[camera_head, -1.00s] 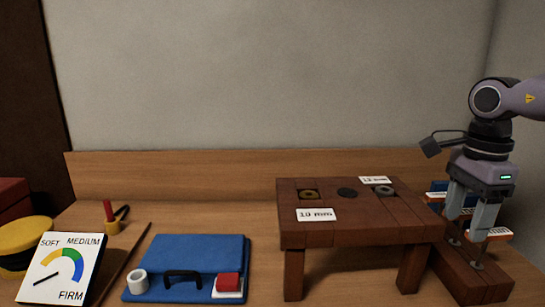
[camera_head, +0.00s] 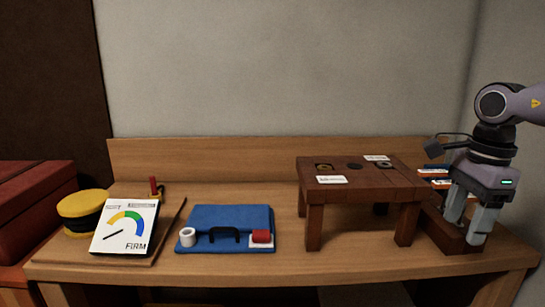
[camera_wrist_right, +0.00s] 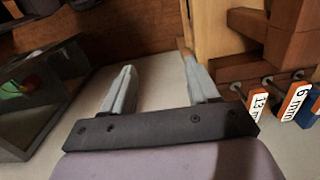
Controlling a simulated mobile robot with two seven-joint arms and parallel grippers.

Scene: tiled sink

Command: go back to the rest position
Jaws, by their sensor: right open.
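My right gripper (camera_head: 467,229) hangs at the right end of the wooden table, in front of a low dark wooden block (camera_head: 440,229). Its two grey fingers are apart with nothing between them. In the right wrist view the open fingers (camera_wrist_right: 160,85) also show empty, with labelled pieces beside them, one marked 13 mm (camera_wrist_right: 257,104) and one marked 6 mm (camera_wrist_right: 292,101). My left gripper is in neither view.
A small dark wooden stand (camera_head: 350,188) with round holes and white labels is left of the gripper. A blue case (camera_head: 228,224), a gauge card (camera_head: 126,228) and a yellow-black round thing (camera_head: 82,208) lie further left. The table's front middle is clear.

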